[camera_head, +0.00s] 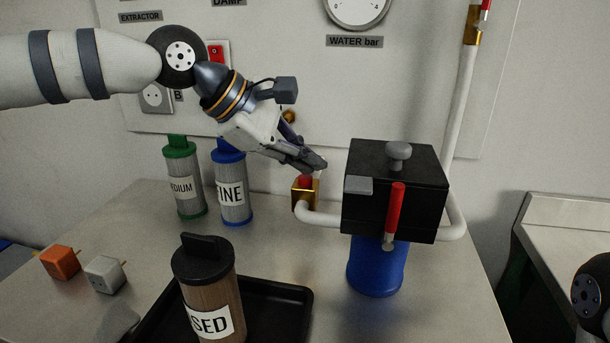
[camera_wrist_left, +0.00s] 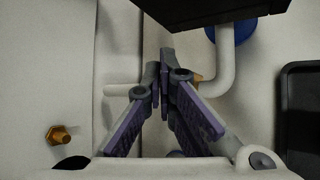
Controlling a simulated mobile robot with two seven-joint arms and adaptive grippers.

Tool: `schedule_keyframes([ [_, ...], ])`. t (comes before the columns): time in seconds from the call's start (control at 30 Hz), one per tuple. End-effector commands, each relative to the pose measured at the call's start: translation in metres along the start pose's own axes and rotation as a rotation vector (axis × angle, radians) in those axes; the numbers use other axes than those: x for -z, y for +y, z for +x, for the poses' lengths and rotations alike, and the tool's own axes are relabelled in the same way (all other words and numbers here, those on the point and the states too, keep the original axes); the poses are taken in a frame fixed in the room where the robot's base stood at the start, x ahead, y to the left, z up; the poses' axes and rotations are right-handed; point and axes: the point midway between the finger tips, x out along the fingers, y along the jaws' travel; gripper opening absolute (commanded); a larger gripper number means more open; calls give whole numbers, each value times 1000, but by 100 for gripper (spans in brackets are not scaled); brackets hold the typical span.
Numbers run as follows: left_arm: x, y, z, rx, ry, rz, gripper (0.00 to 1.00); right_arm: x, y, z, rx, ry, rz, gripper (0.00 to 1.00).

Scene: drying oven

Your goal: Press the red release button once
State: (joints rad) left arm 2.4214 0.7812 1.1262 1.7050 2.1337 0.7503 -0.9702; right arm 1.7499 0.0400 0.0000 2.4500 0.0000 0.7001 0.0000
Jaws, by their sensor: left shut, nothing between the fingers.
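A red button (camera_head: 305,181) sits on top of a brass fitting (camera_head: 305,198) in the white pipe, left of the black box (camera_head: 398,190). My left gripper (camera_head: 320,165) comes in from the left, with its fingertips just above and slightly right of the button. I cannot tell whether they touch it. The gripper is shut and empty. In the left wrist view its fingers (camera_wrist_left: 159,72) meet at the tips, with a bit of the brass fitting (camera_wrist_left: 198,78) beside them. The button is hidden there. My right gripper is out of view.
The black box has a red handle (camera_head: 395,210) in front and a blue cylinder (camera_head: 376,268) below. Green-topped (camera_head: 184,182) and blue-topped (camera_head: 232,190) canisters stand at the wall. A brown canister (camera_head: 207,285) and black tray (camera_head: 290,300) are in front. The table between is clear.

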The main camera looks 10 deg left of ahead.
Motion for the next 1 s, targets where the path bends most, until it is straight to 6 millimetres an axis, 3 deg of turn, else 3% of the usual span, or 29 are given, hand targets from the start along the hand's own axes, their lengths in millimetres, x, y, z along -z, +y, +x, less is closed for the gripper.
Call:
schedule_keyframes([
  [0.4,-5,4,-7,-1,-1,1,0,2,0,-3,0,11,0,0],
  [1.0,-30,29,-41,-2,-1,1,0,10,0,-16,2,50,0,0],
])
